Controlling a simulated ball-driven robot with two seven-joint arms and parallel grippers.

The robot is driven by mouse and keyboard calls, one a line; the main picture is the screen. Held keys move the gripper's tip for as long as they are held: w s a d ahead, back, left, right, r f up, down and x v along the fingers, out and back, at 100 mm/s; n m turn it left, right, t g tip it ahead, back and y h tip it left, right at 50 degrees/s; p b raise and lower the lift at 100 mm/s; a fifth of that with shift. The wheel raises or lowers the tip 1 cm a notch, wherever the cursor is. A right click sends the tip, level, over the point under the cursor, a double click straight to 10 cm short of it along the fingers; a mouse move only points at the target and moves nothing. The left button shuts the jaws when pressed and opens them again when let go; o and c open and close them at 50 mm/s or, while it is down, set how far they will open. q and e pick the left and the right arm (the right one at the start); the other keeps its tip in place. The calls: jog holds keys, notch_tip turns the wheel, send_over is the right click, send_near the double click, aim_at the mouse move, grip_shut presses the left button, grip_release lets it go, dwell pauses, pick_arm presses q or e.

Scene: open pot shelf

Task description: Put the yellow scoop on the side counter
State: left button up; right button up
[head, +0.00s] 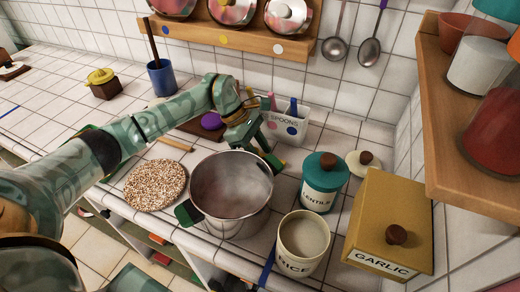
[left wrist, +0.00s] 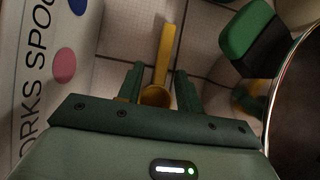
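The yellow scoop (left wrist: 167,50) lies over the tiled counter in the left wrist view, its handle pointing away and its bowl close to my gripper. My left gripper (left wrist: 159,80) is open, with one finger on each side of the scoop and small gaps beside the handle. In the head view my left gripper (head: 262,142) reaches down between the steel pot (head: 232,222) and the white spoons holder (head: 290,126). The scoop is mostly hidden there. A tiled counter stretch (head: 40,80) runs along the left. My right gripper is out of view.
The pot's green handle (left wrist: 248,35) is close right of my left gripper. The lentil jar (head: 323,185), open rice jar (head: 303,245) and garlic box (head: 385,235) stand to the right. A speckled round mat (head: 155,186) lies left of the pot.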

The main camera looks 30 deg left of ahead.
aim_at(263, 155)
pick_arm(q)
jog(key=shift+r, duration=0.1)
jog(key=shift+a+r, duration=0.1)
jog(key=shift+r, duration=0.2)
jog(key=v, duration=0.3)
jog(key=shift+a+p, duration=0.2)
jog(key=shift+p, duration=0.15)
jog(key=a, duration=0.7)
jog(key=a+b, duration=0.1)
jog(key=a, duration=0.3)
jog(key=shift+s+a+f, duration=0.2)
jog(key=shift+s+a, duration=0.05)
jog(key=shift+s, duration=0.05)
